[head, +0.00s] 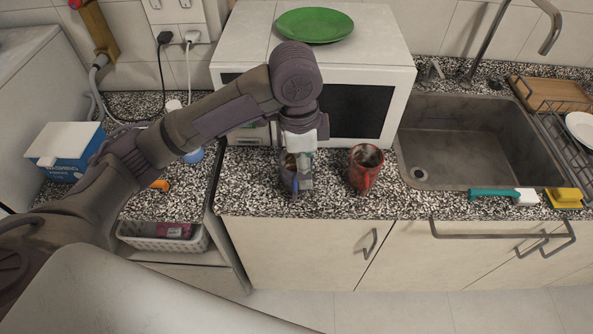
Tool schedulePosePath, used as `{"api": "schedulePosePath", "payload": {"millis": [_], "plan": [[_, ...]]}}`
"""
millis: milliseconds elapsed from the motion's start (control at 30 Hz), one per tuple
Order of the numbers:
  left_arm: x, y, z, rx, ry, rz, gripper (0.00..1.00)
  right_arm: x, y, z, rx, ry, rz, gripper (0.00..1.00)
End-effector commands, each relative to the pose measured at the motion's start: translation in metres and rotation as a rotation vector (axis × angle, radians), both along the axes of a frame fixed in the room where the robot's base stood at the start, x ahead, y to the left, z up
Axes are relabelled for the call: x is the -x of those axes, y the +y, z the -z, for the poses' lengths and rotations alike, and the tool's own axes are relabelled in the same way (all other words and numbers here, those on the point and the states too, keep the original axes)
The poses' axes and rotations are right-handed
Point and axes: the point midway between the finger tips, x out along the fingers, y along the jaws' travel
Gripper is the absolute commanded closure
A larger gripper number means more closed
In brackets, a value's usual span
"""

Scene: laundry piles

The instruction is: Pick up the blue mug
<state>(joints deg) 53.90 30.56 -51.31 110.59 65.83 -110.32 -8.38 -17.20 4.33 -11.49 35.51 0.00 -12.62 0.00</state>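The blue mug (286,181) stands on the speckled counter in front of the microwave, near the counter's front edge. My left gripper (305,180) points down right at the mug and hides much of it. The fingers overlap the mug's right side. I cannot tell whether they are closed on it or only beside it. The mug appears upright and on the counter. My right gripper is not in view.
A red mug (366,169) stands just right of my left gripper. The white microwave (402,85), with a green plate (314,25) on top, is close behind. The sink (470,142) is at right. A blue box (62,150) stands at left.

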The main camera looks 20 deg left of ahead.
Motion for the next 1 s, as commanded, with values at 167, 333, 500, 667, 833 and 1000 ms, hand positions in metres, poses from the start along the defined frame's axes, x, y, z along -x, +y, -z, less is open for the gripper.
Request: {"api": "schedulePosePath", "payload": {"millis": [167,333,500,667,833,1000], "plan": [[-0.011,0.023,-0.032,-0.076,0.021,0.021,0.32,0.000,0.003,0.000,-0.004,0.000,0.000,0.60],[-0.011,0.028,-0.024,-0.093,0.036,0.025,0.32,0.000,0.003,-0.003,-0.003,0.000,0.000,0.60],[-0.011,0.027,0.010,-0.091,0.036,0.024,0.32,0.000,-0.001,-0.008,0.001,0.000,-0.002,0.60],[-0.011,0.027,0.036,-0.090,0.034,0.024,0.32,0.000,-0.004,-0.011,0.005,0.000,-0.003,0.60],[-0.012,0.026,0.048,-0.089,0.030,0.025,0.32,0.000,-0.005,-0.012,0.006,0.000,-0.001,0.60],[-0.010,0.024,0.066,-0.090,0.034,0.024,0.32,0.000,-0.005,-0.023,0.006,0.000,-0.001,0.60]]}}
